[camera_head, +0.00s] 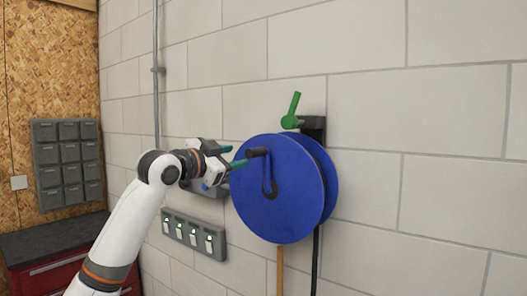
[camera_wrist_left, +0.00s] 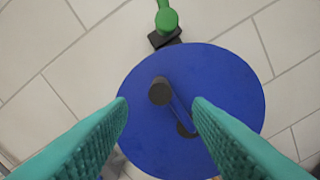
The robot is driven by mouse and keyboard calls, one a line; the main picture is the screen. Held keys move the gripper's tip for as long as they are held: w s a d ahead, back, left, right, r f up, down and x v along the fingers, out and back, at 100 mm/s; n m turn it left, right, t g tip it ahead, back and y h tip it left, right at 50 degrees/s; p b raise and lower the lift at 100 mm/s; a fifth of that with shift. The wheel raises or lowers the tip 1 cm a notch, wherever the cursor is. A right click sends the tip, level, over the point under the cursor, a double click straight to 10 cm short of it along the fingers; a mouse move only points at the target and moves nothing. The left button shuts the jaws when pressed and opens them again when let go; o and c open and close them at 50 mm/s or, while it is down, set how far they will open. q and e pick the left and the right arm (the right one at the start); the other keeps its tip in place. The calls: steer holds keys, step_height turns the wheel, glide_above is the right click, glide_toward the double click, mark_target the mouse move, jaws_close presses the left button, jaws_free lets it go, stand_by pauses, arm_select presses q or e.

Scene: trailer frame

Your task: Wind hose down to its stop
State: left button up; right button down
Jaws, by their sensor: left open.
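A blue hose reel (camera_head: 288,205) is mounted on the wall and also fills the middle of the left wrist view (camera_wrist_left: 225,85). Its blue crank arm (camera_head: 267,178) carries a black handle (camera_head: 257,152), which sits at the upper left of the hub in the left wrist view (camera_wrist_left: 160,91). A dark hose (camera_head: 316,262) hangs below the reel. My left gripper (camera_head: 232,158) is open in front of the reel, just left of the handle. In the left wrist view its teal fingers (camera_wrist_left: 158,108) stand apart with the handle between them in the picture; no contact shows. My right gripper is out of view.
A green lever (camera_head: 292,110) on a black block sits on the wall above the reel. A grey switch panel (camera_head: 194,235) is at lower left. A light brown pole (camera_head: 280,270) hangs below the reel. Grey bins (camera_head: 68,160) and a red cabinet (camera_head: 55,275) stand far left.

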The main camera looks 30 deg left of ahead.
mark_target(245, 153)
arm_select(q)
steer(key=w+p, duration=0.1)
steer(key=w, duration=0.2)
steer(key=w+p, duration=0.1)
steer(key=w, duration=0.2)
steer(key=shift+d+r+p, duration=0.15)
steer(key=shift+r+p, duration=0.05)
steer(key=shift+p, duration=0.2)
steer(key=w+p, duration=0.1)
steer(key=w, duration=0.2)
steer(key=shift+w+d+p, duration=0.2)
steer(key=shift+d+p, duration=0.15)
steer(key=shift+p, duration=0.05)
steer(key=shift+w+a+f, duration=0.15)
steer(key=shift+w+f, duration=0.15)
steer(key=shift+w, duration=0.2)
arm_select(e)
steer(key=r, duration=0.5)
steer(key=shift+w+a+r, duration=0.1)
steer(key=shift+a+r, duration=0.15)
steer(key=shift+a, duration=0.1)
arm_select(q)
steer(key=shift+c, duration=1.4)
jaws_close()
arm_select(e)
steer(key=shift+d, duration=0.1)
